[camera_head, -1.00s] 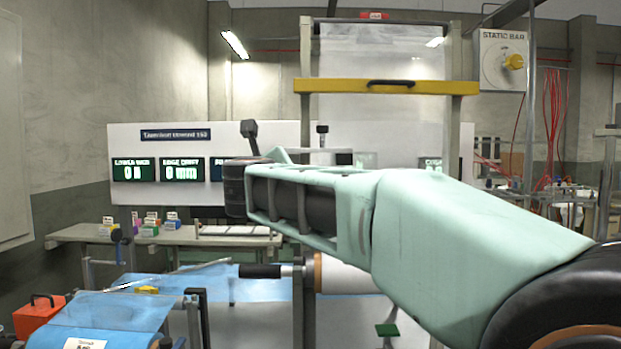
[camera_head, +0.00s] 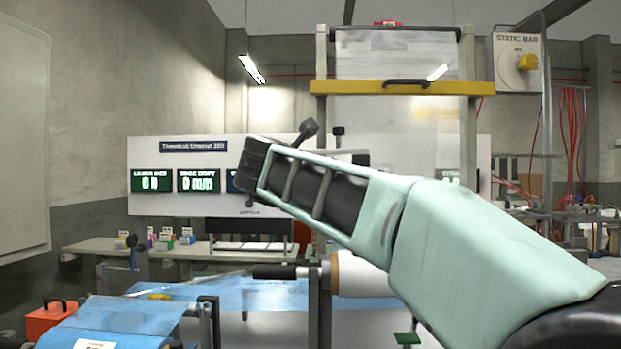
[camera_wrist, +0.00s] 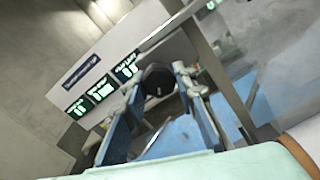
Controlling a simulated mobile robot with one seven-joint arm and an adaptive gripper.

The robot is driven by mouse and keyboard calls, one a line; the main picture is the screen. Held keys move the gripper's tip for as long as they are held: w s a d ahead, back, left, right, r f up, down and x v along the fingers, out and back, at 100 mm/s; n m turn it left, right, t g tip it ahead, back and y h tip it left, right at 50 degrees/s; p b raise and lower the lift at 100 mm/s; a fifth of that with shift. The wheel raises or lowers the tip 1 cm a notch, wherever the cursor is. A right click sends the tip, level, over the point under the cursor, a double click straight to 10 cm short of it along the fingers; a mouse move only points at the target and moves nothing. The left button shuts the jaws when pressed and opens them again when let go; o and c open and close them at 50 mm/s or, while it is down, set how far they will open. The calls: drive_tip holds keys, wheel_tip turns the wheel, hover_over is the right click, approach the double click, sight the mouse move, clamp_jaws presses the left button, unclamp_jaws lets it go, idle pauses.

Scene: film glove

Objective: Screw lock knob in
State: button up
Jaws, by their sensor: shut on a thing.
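In the wrist view, my gripper (camera_wrist: 156,84) has its two blue-sided fingers closed around a dark round knob (camera_wrist: 158,78), which appears to be the lock knob. The knob sits between the fingertips, with the display board behind it. I cannot see a thread or a hole meeting it. In the head view, my pale green arm reaches up to the left and hides most of the gripper. A black knob-like piece on a stem (camera_head: 308,128) shows above the arm's end; I cannot tell whether it is the held knob.
A white display board (camera_head: 200,152) stands behind the arm. A yellow bar (camera_head: 398,88) crosses the clear film frame. A white roll (camera_head: 358,278) lies below the arm. A static bar box (camera_head: 518,63) is at right; an orange case (camera_head: 50,318) is at lower left.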

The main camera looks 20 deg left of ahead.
drive_tip(key=m+b, duration=0.1)
drive_tip(key=m, duration=0.1)
drive_tip(key=m+b, duration=0.1)
drive_tip(key=m, duration=0.1)
drive_tip(key=shift+a+f+m, duration=0.15)
drive_tip(key=shift+f+m, duration=0.15)
drive_tip(key=shift+f, duration=0.05)
drive_tip(key=m+b, duration=0.2)
drive_tip(key=m, duration=0.1)
drive_tip(key=shift+m, duration=0.4)
drive_tip(key=m+b, duration=0.2)
drive_tip(key=m, duration=0.2)
drive_tip(key=shift+r, duration=0.1)
drive_tip(key=shift+a+r+m+b, duration=0.15)
drive_tip(key=shift+m+b, duration=0.65)
drive_tip(key=shift+m, duration=1.3)
drive_tip(key=o, duration=1.2)
drive_tip(key=shift+s+r, duration=0.1)
drive_tip(key=shift+r, duration=0.15)
